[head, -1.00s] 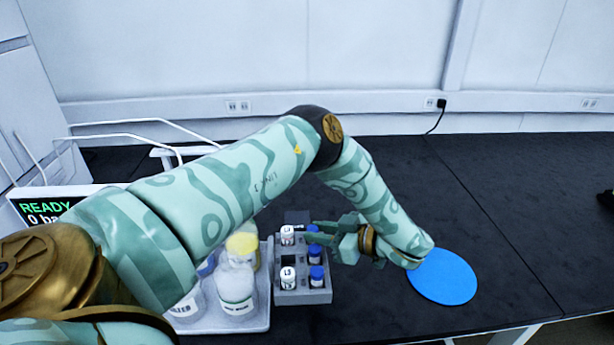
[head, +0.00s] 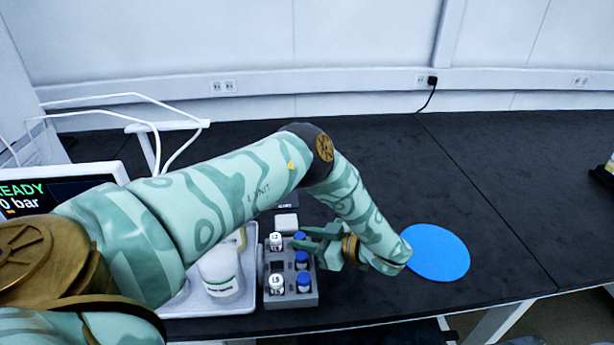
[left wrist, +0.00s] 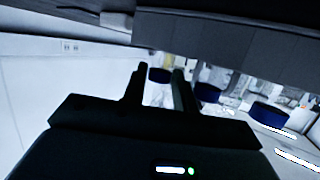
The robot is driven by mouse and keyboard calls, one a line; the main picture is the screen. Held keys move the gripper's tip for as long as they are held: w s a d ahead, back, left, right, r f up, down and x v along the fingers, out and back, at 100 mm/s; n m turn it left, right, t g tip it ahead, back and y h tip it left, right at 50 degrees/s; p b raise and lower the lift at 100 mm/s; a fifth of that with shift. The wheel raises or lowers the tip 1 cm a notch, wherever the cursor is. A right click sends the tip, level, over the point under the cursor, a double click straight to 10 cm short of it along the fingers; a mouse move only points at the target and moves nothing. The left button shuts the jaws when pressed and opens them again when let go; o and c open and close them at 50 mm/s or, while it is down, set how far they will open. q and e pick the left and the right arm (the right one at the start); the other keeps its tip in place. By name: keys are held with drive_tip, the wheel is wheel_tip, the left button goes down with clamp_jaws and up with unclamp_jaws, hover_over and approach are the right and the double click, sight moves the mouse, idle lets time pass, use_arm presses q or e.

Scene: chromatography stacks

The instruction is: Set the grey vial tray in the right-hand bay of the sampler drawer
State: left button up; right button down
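The grey vial tray (head: 298,299) stands on the dark bench in the head view and holds several vials with white or blue caps. My left gripper (head: 312,240) is at its far right side, close to the blue caps; I cannot tell whether it touches the tray. In the left wrist view its two dark fingers (left wrist: 160,84) stand apart. My right gripper is not in view.
A pale tray (head: 217,305) with bottles stands left of the vial tray, partly behind my left arm. A blue round mat (head: 436,252) lies to the right. A display (head: 50,190) reads READY at the left. The bench right of the mat is mostly clear.

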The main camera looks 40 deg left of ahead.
use_arm(q)
drive_tip(key=shift+o, duration=1.2)
